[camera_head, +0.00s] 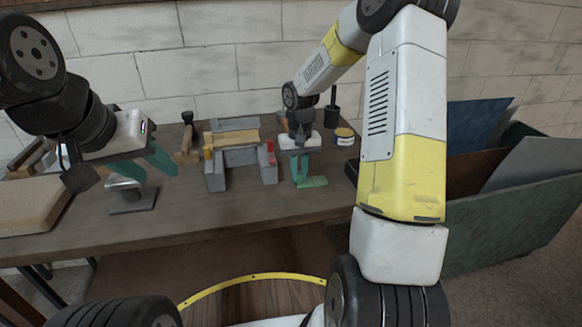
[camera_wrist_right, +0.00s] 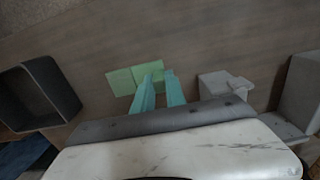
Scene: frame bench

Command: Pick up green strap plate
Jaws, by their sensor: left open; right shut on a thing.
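The green strap plate (camera_head: 315,182) is a light green, flat piece on the bench, right of the grey frame fixture. In the right wrist view the plate (camera_wrist_right: 122,82) lies across the fingertips, with part of it at the right finger. My right gripper (camera_head: 300,176) points down with its teal fingers at the plate's left part, shut on it; the fingers also show in the right wrist view (camera_wrist_right: 161,88). I cannot tell whether the plate is clear of the bench. My left gripper (camera_head: 146,166) is open and empty above the left side of the bench.
The grey frame fixture (camera_head: 216,178) with a wooden bar stands mid-bench. A mallet (camera_head: 187,150), a yellow-banded can (camera_head: 344,137) and a dark cup (camera_head: 331,117) stand farther back. A grey stand (camera_head: 133,207) is under my left gripper. A green bin (camera_head: 520,215) of panels is right.

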